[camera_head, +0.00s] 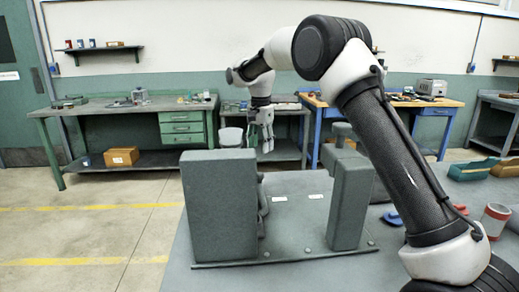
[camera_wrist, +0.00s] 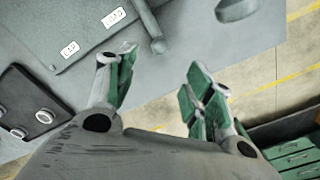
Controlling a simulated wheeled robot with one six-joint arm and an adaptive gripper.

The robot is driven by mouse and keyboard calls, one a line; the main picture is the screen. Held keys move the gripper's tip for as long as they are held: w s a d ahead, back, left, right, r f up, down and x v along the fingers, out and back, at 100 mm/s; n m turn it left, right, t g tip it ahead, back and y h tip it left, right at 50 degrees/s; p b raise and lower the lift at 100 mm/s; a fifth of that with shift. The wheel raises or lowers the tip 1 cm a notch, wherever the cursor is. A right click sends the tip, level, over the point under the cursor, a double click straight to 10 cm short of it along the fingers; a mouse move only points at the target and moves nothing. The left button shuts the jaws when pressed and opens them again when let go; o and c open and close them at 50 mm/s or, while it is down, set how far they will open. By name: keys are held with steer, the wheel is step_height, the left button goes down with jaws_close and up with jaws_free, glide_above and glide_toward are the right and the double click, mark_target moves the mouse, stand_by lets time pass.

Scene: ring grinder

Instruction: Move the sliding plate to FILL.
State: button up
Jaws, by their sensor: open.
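The grey ring grinder fixture stands on the bench, with a left upright block (camera_head: 219,205), a right upright block (camera_head: 350,205) and a base plate (camera_head: 298,232) between them. The sliding plate cannot be told apart clearly; the blocks hide part of the fixture. A grey rod with a rounded end (camera_wrist: 157,42) shows in the wrist view. My gripper (camera_head: 266,146) is open and empty, pointing down above and behind the fixture; its fingers (camera_wrist: 158,78) are apart from the rod.
A dark plate with several rings (camera_wrist: 30,105) lies at the left in the wrist view. A red-rimmed cup (camera_head: 494,220) and a green tray (camera_head: 471,170) stand at the right. A green workbench (camera_head: 130,107) is behind. Open floor lies at left.

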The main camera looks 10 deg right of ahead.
steer(key=s+d, duration=0.2)
steer(key=d, duration=0.1)
steer(key=n+t+y, duration=0.3)
steer(key=n, duration=1.5)
glide_above(260, 172)
steer(key=s+d, duration=0.2)
step_height(260, 172, down, 5)
steer(key=x, duration=0.7)
steer(key=shift+a+f, duration=0.2)
steer(key=shift+f, duration=0.1)
